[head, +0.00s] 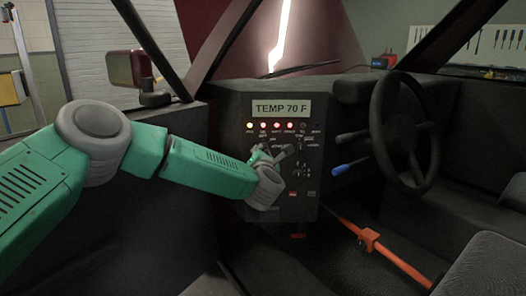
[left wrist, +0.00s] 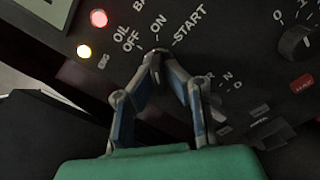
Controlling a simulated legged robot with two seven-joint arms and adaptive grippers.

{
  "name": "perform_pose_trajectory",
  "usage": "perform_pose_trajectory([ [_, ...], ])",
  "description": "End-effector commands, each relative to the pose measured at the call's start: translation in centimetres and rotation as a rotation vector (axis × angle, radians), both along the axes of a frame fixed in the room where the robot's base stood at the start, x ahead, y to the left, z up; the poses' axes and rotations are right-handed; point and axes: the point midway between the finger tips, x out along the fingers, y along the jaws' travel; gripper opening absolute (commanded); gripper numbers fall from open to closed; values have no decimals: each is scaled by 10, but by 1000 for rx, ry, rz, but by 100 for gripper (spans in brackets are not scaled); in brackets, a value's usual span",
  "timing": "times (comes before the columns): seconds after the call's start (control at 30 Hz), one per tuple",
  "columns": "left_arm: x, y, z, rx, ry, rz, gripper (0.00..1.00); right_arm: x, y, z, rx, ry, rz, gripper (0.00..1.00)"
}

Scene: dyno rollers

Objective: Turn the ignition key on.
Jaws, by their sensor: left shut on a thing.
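The ignition switch is on the dark control panel (head: 310,140), with OFF, ON and START labels (left wrist: 160,36) around it in the left wrist view. My left gripper (left wrist: 152,58) is shut on the ignition key, its fingertips meeting just below the ON label. The key is mostly hidden between the fingers, so I cannot tell its exact angle. In the head view my left gripper (head: 270,155) reaches the panel from the left, below a row of lights. My right gripper is not in view.
A TEMP 70 F display (head: 281,110) tops the panel, above several lit indicator lights (head: 277,125). Other knobs (head: 300,172) are close to the right of my gripper. A steering wheel (head: 432,150), a blue-handled lever (head: 350,166) and an orange bar (head: 370,240) are farther right.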

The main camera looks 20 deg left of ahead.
Motion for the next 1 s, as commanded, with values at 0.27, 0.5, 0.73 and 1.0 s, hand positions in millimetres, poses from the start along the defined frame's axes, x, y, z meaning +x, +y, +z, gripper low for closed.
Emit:
perform_pose_trajectory([
  [0.27, 0, -2, -1, 89, 30, -5, 0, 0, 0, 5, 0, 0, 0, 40],
  [0.5, 0, -3, -2, 107, 36, -5, 0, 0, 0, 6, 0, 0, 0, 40],
  [0.73, 0, -3, -2, 107, 37, -6, 0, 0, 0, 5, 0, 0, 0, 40],
  [1.0, 0, -2, -1, 107, 35, -4, 29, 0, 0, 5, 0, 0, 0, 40],
])
